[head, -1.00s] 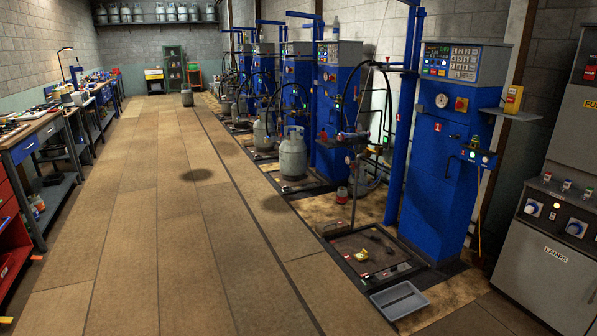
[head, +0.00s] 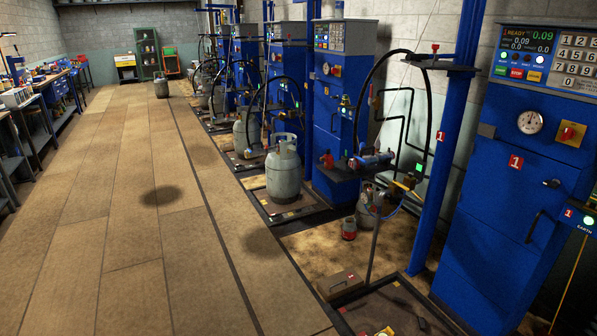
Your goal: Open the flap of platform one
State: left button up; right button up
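Platform one (head: 418,290) lies on the floor at the bottom of the head view, in front of the blue scale cabinet (head: 490,205) marked with a red 1. Its dark frame and worn brown surface are partly cut off by the lower edge. A small yellow object (head: 385,331) lies on it at the very bottom. A low brown box-like piece (head: 340,285) sits at its far left corner. I cannot tell which part is the flap, or whether it is open. Neither of my grippers is in view.
A thin upright pole (head: 375,250) with valves and a black hose rises beside the platform. A grey gas cylinder (head: 283,168) stands on the platform behind. Workbenches (head: 40,95) line the left wall.

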aim_at(340, 281)
jog(key=i+j+z, duration=0.15)
jog(key=i, duration=0.5)
jog(key=i+j+z, duration=0.2)
jog(key=i, duration=0.45)
jog(key=l, duration=0.1)
